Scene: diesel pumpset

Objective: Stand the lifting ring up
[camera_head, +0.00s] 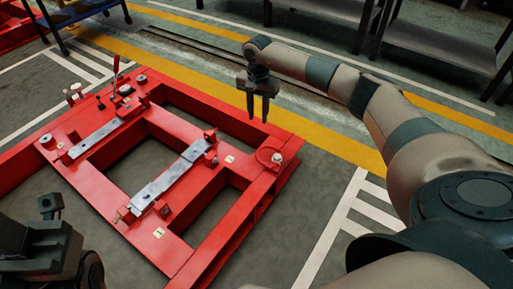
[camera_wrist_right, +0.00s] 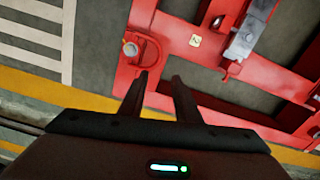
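The lifting ring (camera_head: 262,160) is a red curved loop at the right corner of the red base frame (camera_head: 228,222). It looks folded down flat beside a pale round bolt head (camera_head: 277,157). In the right wrist view the ring (camera_wrist_right: 156,50) lies just beyond my fingertips. My right gripper (camera_head: 258,118) points down, open and empty, above and behind that corner. In the right wrist view the open right gripper (camera_wrist_right: 160,77) has a clear gap between its fingers, with one fingertip close to the ring in the picture.
Metal mounting rails (camera_head: 172,178) and small upright fittings stand on the frame. Shelving (camera_head: 440,48) stands at the back right. The striped floor right of the frame is clear.

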